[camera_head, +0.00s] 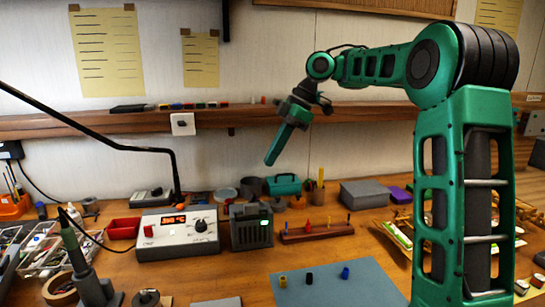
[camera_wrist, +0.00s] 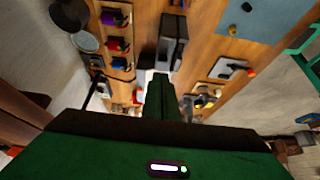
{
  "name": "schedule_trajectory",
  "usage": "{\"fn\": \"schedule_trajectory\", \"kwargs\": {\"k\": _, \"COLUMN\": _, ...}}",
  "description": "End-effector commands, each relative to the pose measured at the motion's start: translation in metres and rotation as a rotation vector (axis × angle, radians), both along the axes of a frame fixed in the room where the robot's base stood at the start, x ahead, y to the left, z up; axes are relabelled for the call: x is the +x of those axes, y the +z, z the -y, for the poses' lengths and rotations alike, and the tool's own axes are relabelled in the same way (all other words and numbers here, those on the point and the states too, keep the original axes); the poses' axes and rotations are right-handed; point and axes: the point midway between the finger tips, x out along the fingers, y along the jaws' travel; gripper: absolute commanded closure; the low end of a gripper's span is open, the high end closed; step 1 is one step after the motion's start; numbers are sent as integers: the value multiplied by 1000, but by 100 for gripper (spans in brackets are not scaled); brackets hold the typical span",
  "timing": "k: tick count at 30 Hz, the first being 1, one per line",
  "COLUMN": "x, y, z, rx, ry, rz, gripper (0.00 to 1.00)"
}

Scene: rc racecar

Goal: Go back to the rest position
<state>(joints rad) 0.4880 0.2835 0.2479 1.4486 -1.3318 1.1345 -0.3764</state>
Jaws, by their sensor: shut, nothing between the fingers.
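My green arm rises at the right of the head view and reaches left over the workbench (camera_head: 190,270). My gripper (camera_head: 271,160) hangs in the air above the back of the bench, in front of the wall, tilted down to the left. Its fingers are together with nothing between them. In the wrist view my shut green gripper (camera_wrist: 160,85) points out over the bench, and it touches nothing that I can see.
A blue-grey mat (camera_head: 335,290) with several small pegs lies in front. A shelf (camera_head: 70,126) runs along the wall. A black lamp arm (camera_head: 90,130) crosses the left.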

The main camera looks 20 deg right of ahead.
Motion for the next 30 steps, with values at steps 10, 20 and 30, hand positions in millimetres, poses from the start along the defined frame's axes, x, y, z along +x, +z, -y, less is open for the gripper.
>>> {"fn": "schedule_trajectory", "kwargs": {"k": 10, "x": -4, "y": -1, "z": -1, "rx": -6, "ry": -34, "rz": -14, "gripper": 100}}
{"fn": "schedule_trajectory", "kwargs": {"k": 20, "x": -60, "y": -37, "z": 29, "rx": -93, "ry": -593, "rz": -195, "gripper": 100}}
{"fn": "schedule_trajectory", "kwargs": {"k": 30, "x": -191, "y": -103, "z": 104, "rx": -170, "ry": -1310, "rz": -373, "gripper": 100}}
